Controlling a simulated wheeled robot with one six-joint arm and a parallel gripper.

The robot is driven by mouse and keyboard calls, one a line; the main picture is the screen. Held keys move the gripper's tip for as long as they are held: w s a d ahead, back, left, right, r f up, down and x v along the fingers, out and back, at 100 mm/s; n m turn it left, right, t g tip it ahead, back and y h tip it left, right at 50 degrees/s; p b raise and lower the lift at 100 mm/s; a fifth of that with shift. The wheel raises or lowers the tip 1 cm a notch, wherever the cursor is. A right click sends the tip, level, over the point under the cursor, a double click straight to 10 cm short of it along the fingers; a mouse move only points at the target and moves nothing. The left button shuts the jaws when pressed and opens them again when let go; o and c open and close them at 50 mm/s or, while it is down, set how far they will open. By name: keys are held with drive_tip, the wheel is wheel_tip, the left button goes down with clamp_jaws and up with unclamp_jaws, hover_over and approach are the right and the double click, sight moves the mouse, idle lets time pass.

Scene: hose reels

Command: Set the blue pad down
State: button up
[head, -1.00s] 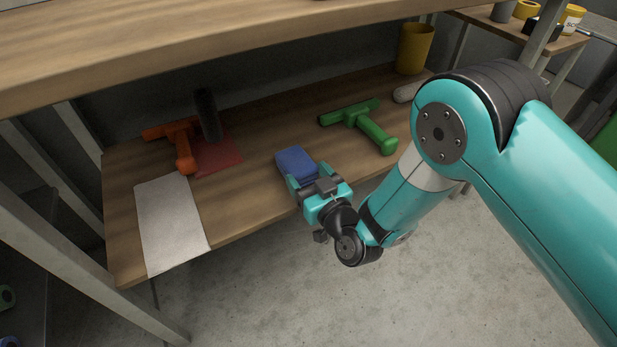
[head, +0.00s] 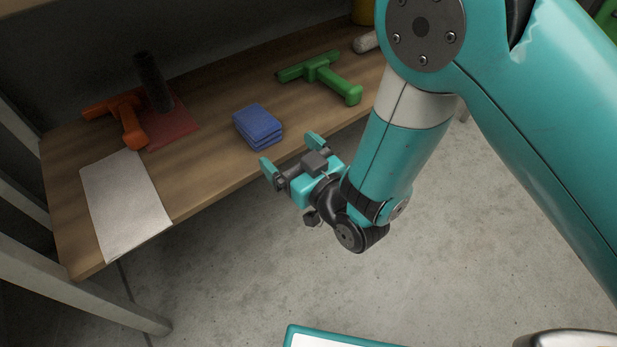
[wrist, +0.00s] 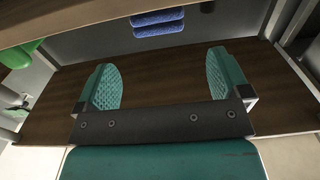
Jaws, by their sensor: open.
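The blue pad (head: 258,127) looks like a small stack of folded blue layers. It lies on the wooden lower shelf (head: 215,165), near the front edge. In the wrist view the blue pad (wrist: 158,22) is at the top centre, beyond the fingertips. My gripper (head: 291,156) is open and empty, just in front of the pad, with a gap between them. In the wrist view my gripper (wrist: 163,80) has its two teal fingers spread wide with nothing between them.
A green squeegee-like tool (head: 325,76) lies right of the pad. An orange tool (head: 127,118), a dark roller (head: 153,82), a red mat (head: 172,128) and a pale grey cloth (head: 125,205) are to the left. Bare shelf lies between the cloth and the pad.

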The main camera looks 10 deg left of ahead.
drive_tip(key=p+v, duration=0.1)
drive_tip(key=v, duration=0.4)
drive_tip(key=w+d+r+m+g+h, duration=0.4)
drive_tip(key=d+r, duration=0.3)
drive_tip(key=r, duration=0.4)
drive_tip(key=s+d+r+g+h, duration=0.2)
drive_tip(key=s+d+r+g, duration=0.1)
drive_tip(key=s+d, duration=0.4)
drive_tip(key=s+d+r+n+g+h, duration=0.1)
drive_tip(key=s+d+r+g+h, duration=0.2)
drive_tip(key=s+d+r, duration=0.3)
drive_tip(key=s+d+g, duration=0.1)
drive_tip(key=s+d, duration=0.1)
drive_tip(key=s, duration=0.1)
drive_tip(key=shift+g+h, duration=0.3)
drive_tip(key=shift+w+d+r, duration=0.1)
drive_tip(key=shift+d, duration=0.05)
wheel_tip(320, 180, up, 43)
drive_tip(key=p, duration=4.3)
drive_tip(key=shift+r, duration=0.1)
